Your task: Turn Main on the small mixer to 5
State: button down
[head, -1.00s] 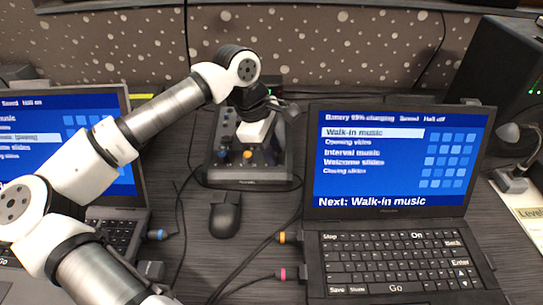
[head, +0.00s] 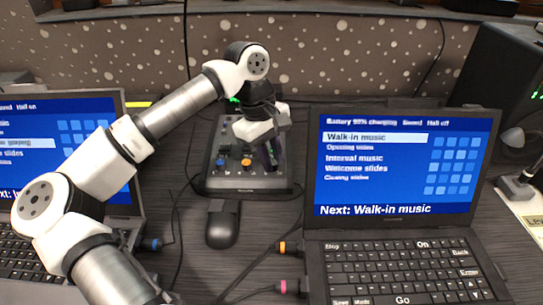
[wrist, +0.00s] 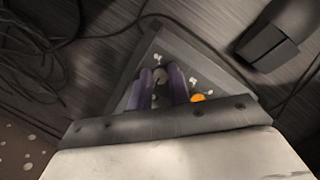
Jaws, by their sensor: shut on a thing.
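The small mixer (head: 245,186) is a dark box with several knobs, behind the mouse. A blue knob (head: 220,163) and an orange knob (head: 246,163) show on its front left and middle. My gripper (head: 270,158) points down over its right side. In the wrist view my gripper (wrist: 161,82) has its two purple fingers shut on a grey knob (wrist: 159,74) of the mixer (wrist: 137,58). The orange knob (wrist: 198,97) sits just beside the fingers. The knob's label and dial reading are too small to read, and the fingers hide part of it.
A black mouse (head: 223,226) lies in front of the mixer. A laptop (head: 400,165) stands close on the right, another laptop (head: 65,150) on the left under my arm. Cables run across the desk. A black speaker (head: 497,75) stands at the far right.

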jog(key=c, duration=1.3)
grip_release()
jog(key=p+v, duration=0.1)
jog(key=v, duration=1.3)
jog(key=shift+f, duration=0.1)
